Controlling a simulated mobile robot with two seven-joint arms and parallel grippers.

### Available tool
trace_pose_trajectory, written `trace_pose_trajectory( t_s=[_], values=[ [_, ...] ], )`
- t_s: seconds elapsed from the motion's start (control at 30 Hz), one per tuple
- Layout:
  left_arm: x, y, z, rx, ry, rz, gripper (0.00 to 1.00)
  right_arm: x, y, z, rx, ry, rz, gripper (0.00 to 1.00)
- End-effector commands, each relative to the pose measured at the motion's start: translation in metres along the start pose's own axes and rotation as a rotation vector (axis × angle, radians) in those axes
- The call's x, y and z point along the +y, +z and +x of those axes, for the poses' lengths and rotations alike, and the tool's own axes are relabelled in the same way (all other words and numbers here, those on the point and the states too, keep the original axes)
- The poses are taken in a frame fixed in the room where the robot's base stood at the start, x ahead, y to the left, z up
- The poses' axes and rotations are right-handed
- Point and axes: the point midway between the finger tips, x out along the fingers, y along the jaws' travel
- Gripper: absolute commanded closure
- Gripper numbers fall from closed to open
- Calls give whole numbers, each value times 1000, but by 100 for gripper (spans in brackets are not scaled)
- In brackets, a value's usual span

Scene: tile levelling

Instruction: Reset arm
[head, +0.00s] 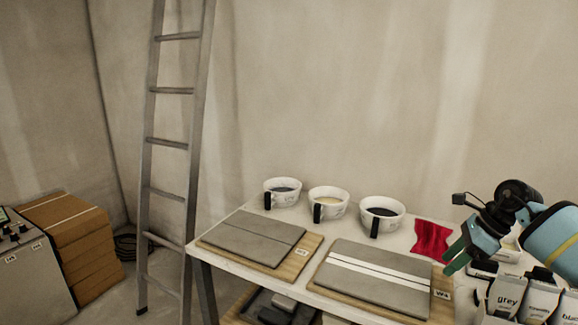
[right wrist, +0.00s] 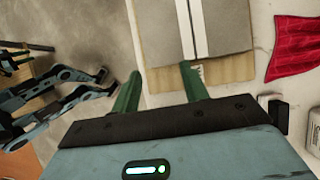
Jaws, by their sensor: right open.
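My right gripper (head: 456,258) is at the right end of the table in the head view, its green fingers pointing down and left. It is open, and nothing shows between its fingers. In the right wrist view the two green fingers (right wrist: 161,72) stand apart near the edge of the tile board with the white stripes. My left gripper does not show in the head view.
The white table (head: 232,258) bears two grey tiles (head: 254,238) (head: 378,276) on wooden boards and three white buckets (head: 283,193) (head: 328,203) (head: 382,215). Labelled bags (head: 507,297) stand at the right, close under my right arm. A ladder (head: 148,180) and cardboard boxes (head: 75,240) are at the left.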

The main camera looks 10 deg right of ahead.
Motion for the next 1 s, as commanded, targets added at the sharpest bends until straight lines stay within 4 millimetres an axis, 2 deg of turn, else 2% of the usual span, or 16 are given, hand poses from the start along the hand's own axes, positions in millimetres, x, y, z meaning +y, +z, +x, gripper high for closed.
trace_pose_trajectory(
  t_s=[0.03, 0.17, 0.27, 0.4, 0.5, 0.63, 0.77, 0.87, 1.0],
  values=[
    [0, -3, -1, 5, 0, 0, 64, 8, 8, 16, -31, 24, 6, 55],
    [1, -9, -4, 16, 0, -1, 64, 33, 29, 59, -134, 88, 40, 55],
    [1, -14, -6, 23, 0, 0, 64, 60, 47, 96, -234, 157, 95, 55],
    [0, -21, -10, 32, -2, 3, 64, 110, 72, 144, -404, 282, 236, 55],
    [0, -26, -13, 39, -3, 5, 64, 147, 86, 170, -522, 376, 376, 55],
    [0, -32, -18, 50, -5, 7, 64, 190, 97, 194, -660, 496, 600, 55],
    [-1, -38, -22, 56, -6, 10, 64, 227, 99, 208, -777, 607, 865, 55],
    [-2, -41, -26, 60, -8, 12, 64, 250, 94, 216, -852, 683, 1095, 55],
    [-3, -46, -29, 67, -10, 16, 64, 276, 75, 224, -934, 768, 1446, 55]
  ],
)
